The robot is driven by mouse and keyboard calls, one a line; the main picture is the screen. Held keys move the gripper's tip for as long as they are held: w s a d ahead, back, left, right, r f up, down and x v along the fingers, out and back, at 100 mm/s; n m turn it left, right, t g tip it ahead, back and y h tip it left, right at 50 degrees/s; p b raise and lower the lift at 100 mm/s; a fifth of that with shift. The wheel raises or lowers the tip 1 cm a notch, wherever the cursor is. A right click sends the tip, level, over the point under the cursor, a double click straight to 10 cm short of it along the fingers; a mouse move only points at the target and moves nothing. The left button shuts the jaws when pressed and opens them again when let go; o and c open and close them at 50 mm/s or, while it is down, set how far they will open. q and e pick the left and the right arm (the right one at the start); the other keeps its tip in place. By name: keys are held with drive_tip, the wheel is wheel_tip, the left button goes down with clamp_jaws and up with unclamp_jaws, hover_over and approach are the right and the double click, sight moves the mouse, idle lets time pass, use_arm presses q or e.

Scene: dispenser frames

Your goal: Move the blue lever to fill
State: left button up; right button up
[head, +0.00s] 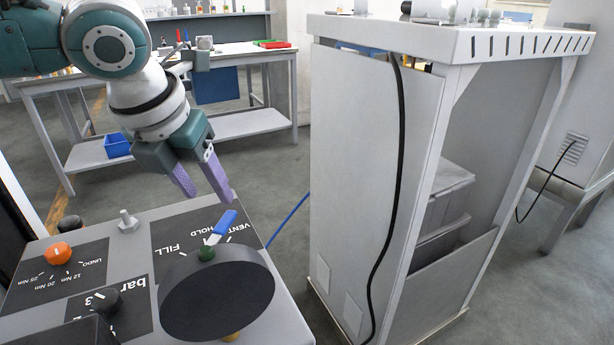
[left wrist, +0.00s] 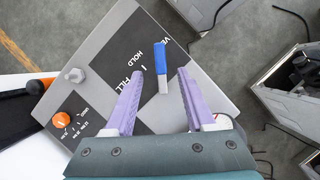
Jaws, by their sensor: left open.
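The blue lever (head: 224,224) stands on the grey panel, its blue tip pointing at the VENT label, away from the FILL label (head: 170,248). A green hub (head: 206,252) shows at its base. My left gripper (head: 208,192) is open, with purple fingers pointing down, above and behind the lever in the head view. In the left wrist view, the blue lever (left wrist: 160,57) appears between and just beyond the open fingertips (left wrist: 161,74). I see no contact. FILL (left wrist: 132,82) is partly behind a finger there. My right gripper is not in view.
A large dark disc (head: 217,297) is in front of the lever. An orange knob (head: 57,253), a black knob (head: 104,300) and a grey post (head: 128,221) are further left on the panel. A grey cabinet (head: 375,170) stands to the right, with floor between.

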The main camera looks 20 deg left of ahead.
sight(225, 220)
use_arm(q)
drive_tip(key=b+x, duration=0.1)
drive_tip(key=x, duration=0.6)
drive_tip(key=shift+s, duration=0.1)
clamp_jaws()
idle(1.2)
